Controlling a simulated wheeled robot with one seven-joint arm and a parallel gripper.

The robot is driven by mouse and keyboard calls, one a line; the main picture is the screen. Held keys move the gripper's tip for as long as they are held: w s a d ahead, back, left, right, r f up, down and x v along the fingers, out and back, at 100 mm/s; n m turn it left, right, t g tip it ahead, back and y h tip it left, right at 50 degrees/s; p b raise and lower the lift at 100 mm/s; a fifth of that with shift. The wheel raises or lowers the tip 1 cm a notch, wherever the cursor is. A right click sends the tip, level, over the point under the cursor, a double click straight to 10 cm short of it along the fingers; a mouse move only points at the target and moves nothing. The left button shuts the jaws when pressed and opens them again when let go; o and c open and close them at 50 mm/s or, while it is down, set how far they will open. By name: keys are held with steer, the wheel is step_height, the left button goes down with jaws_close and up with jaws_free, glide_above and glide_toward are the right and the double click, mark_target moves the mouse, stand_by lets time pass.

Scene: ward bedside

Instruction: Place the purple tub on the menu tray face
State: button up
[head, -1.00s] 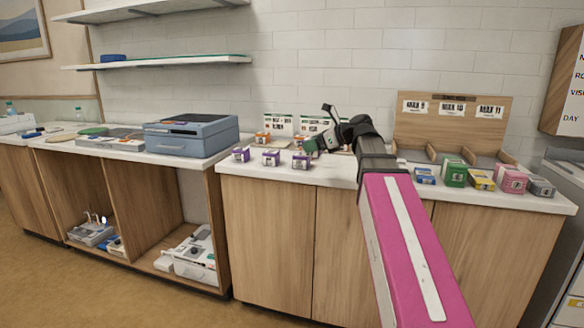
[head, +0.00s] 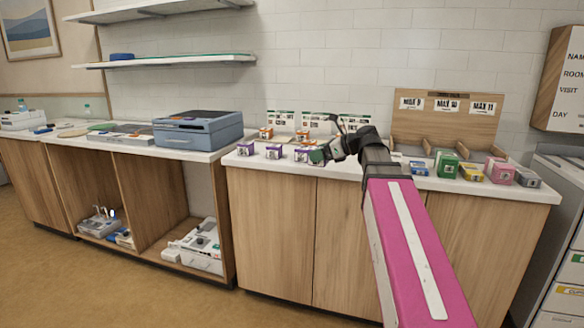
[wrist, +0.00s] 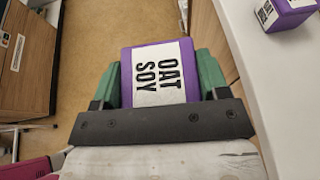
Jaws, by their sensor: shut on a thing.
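My gripper (head: 317,157) is shut on a purple tub (wrist: 158,60) with a white label reading OAT SOY. In the wrist view the tub sits between the green fingers, over the floor beside the counter edge. In the head view I cannot make out the held tub. Several purple tubs (head: 245,149) (head: 273,152) (head: 302,154) show left of my gripper; one stands on the counter in the wrist view (wrist: 288,14). White printed cards (head: 281,120) stand at the back of the counter. I cannot tell for certain which surface is the menu tray face.
Orange boxes (head: 266,133) stand by the cards. A wooden divider (head: 447,117) marked MAX stands right, with green (head: 446,165), yellow (head: 471,171), pink (head: 500,171) and grey (head: 526,177) boxes before it. A blue-grey case (head: 198,129) sits on the left counter.

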steer(key=s+d+f+m+t, duration=0.1)
steer(key=s+d+f, duration=0.1)
steer(key=f, duration=0.5)
steer(key=s+d+f+h, duration=0.1)
steer(key=d+f, duration=0.3)
steer(key=f, duration=0.4)
steer(key=s+d+f+m+t, duration=0.1)
steer(key=s+d+f, duration=0.1)
steer(key=f, duration=0.6)
steer(key=shift+s+d+f+m+t+h, duration=0.3)
steer(key=shift+s+d, duration=0.1)
steer(key=shift+d, duration=0.5)
